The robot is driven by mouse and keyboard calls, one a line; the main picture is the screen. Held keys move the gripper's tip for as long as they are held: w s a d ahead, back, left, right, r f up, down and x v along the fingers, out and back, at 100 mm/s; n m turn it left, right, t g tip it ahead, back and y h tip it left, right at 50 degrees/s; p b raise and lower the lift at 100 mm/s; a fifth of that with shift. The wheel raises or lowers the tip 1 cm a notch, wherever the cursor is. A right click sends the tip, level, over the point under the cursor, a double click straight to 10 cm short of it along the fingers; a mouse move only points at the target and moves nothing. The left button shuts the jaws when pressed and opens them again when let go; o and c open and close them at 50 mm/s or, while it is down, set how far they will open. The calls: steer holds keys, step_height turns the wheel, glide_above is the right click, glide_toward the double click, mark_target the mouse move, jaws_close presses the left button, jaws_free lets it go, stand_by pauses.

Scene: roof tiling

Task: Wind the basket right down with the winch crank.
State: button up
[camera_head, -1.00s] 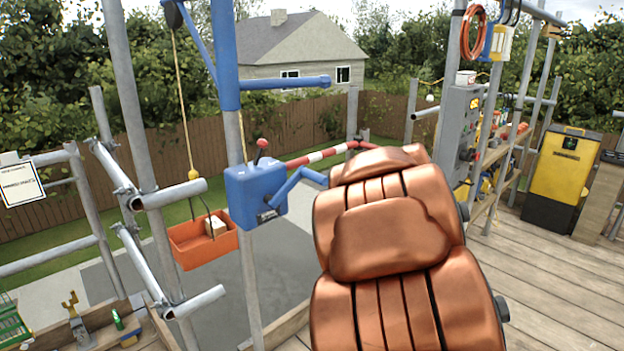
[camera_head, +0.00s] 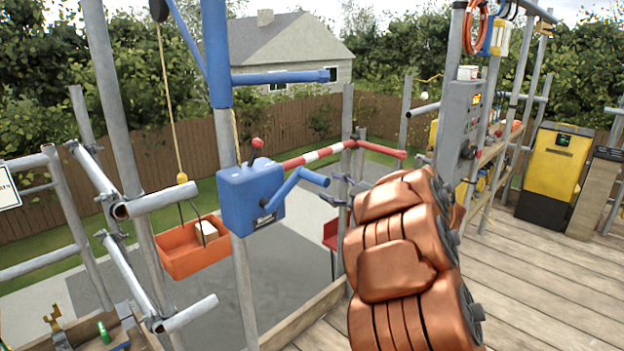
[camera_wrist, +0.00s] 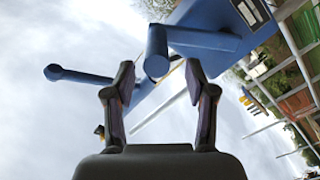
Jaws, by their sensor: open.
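The orange basket (camera_head: 190,258) hangs on a rope below a yellow weight, beside the scaffold, with a pale block in it. The blue winch (camera_head: 250,197) is fixed to the upright pole to the right of the basket. Its blue crank (camera_head: 290,190) sticks out to the right, the grip end pointing right. In the wrist view my gripper (camera_wrist: 160,72) is open and empty. The crank's round grip (camera_wrist: 157,50) shows just beyond and between the fingertips, with no clear contact.
A lever with a red knob (camera_head: 257,145) tops the winch. A red-and-white bar (camera_head: 312,156) runs behind the crank. Scaffold tubes (camera_head: 158,200) stand at the left. A grey control box (camera_head: 458,130) and yellow machine (camera_head: 560,160) stand right. The plank deck (camera_head: 540,290) is clear.

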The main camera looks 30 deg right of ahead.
mark_target(315, 180)
steer(key=shift+p+x, duration=0.6)
steer(key=shift+x, duration=2.9)
steer(key=shift+d, duration=0.15)
jaws_close()
